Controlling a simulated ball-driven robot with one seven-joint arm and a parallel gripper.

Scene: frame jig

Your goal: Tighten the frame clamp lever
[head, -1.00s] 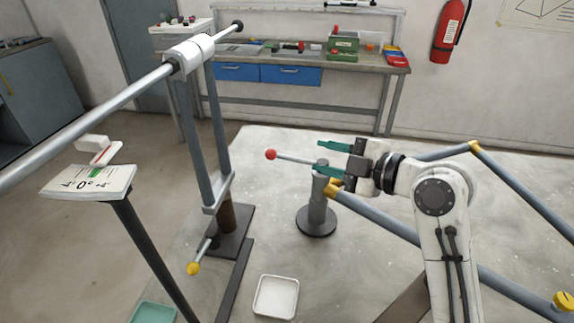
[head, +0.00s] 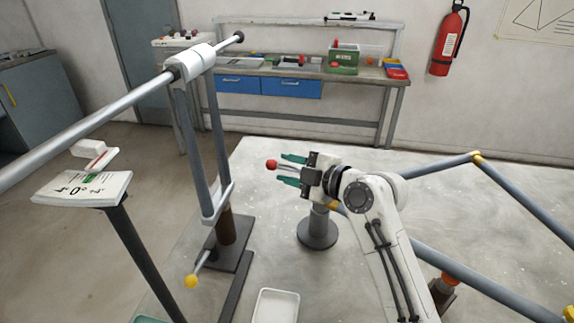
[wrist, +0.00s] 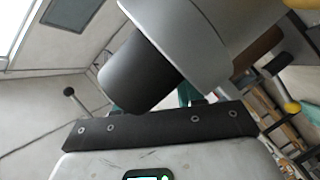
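A lever with a red ball knob (head: 271,164) points left from the top of a short grey post (head: 318,230) at the corner of the tube frame (head: 460,270). My gripper (head: 289,170) has green fingers, spread apart, with the lever's thin rod seen between them just right of the knob. I cannot tell whether either finger touches the rod. The lever's joint is hidden behind my gripper. In the wrist view, a large grey and black cylinder hides most of the fingers, and the lever cannot be made out.
A stand on the left carries a long bar with a white sleeve (head: 195,59) and a yellow-knobbed lever (head: 190,281). A scale plate (head: 85,188) stands on a dark post. A white tray (head: 275,305) lies at the front. A bench (head: 330,72) stands behind. The table left of the knob is clear.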

